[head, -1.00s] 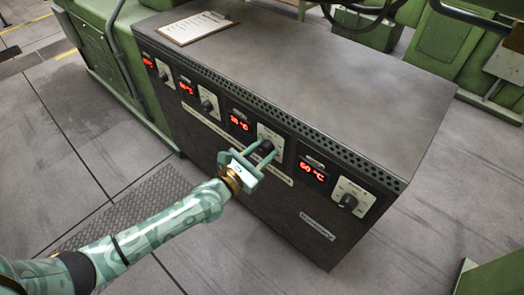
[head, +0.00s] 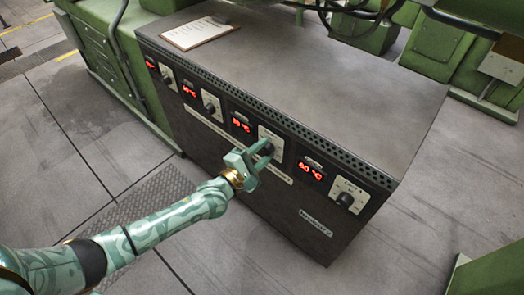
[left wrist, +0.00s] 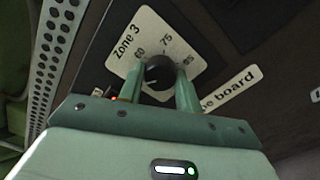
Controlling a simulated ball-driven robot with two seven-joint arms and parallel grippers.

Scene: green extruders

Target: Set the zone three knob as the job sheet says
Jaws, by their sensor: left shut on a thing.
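The zone three knob is a black round knob (left wrist: 158,72) on a cream plate (left wrist: 140,38) marked "Zone 3" with 60, 75 and 85 in the left wrist view. My left gripper (head: 262,156) is shut on this knob, with one finger on each side of it. In the left wrist view its fingers (left wrist: 160,88) flank the knob, and a pale mark on the knob shows. The red display (head: 241,123) beside the plate is too small to read surely. The job sheet on a clipboard (head: 200,31) lies on top of the cabinet, its writing unreadable. My right gripper is not seen.
The dark cabinet (head: 330,75) carries other knobs, one at the right (head: 345,199) beside a display reading about 60 °C (head: 311,171). Green machines (head: 435,45) stand behind and at the left. The grey floor (head: 420,215) right of the cabinet is clear.

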